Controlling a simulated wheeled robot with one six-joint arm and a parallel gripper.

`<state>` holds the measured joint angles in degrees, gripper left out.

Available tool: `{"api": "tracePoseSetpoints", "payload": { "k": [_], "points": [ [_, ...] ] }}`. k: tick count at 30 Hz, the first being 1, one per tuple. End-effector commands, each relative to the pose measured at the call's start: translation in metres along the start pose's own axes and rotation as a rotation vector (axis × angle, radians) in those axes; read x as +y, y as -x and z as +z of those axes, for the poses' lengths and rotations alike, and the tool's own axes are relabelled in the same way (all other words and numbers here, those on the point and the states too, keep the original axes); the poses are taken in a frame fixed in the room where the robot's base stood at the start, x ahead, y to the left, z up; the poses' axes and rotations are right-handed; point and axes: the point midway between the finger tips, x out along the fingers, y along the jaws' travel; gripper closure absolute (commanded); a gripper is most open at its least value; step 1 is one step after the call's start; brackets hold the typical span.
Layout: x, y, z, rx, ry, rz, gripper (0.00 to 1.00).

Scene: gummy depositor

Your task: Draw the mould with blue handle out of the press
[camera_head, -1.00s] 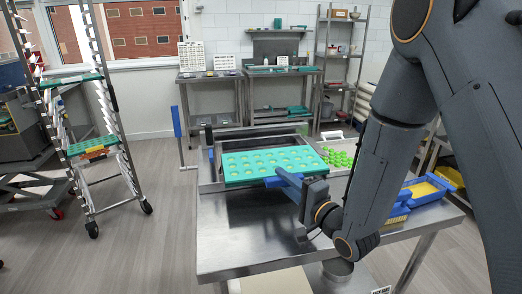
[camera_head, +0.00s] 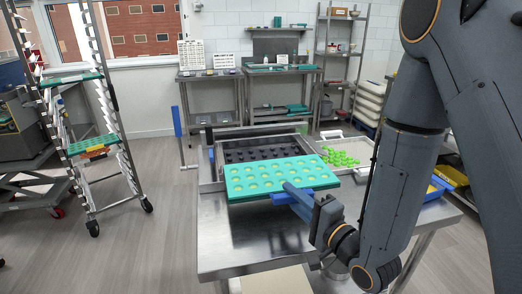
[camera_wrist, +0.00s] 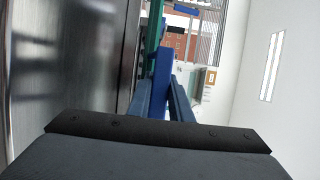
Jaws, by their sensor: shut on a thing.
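The teal mould (camera_head: 270,178) with rows of round cavities is held level above the steel table, in front of the press (camera_head: 262,148). Its blue handle (camera_head: 308,191) points towards me, and my gripper (camera_head: 296,193) is shut on it. The mould's far edge is close to the press's near edge, and the press's dark bed shows bare behind it. In the wrist view the blue handle (camera_wrist: 161,75) lies between my fingers, with the mould's teal edge (camera_wrist: 153,35) beyond. The part of the handle inside the fingers is hidden.
A tray of green gummies (camera_head: 342,158) stands right of the press. A blue and yellow item (camera_head: 438,186) is partly hidden behind my arm. The front of the steel table (camera_head: 250,245) is clear. A rack with trays (camera_head: 92,145) stands at left.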

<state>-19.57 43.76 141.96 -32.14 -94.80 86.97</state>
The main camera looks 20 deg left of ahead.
Motion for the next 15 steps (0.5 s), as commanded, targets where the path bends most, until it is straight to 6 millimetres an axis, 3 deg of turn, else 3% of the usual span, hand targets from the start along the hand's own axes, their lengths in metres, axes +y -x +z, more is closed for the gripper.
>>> {"api": "tracePoseSetpoints", "payload": {
  "k": [15],
  "points": [
    [-0.001, 0.035, 0.013, 0.000, 0.000, -0.002, 1.00]
  ]
}}
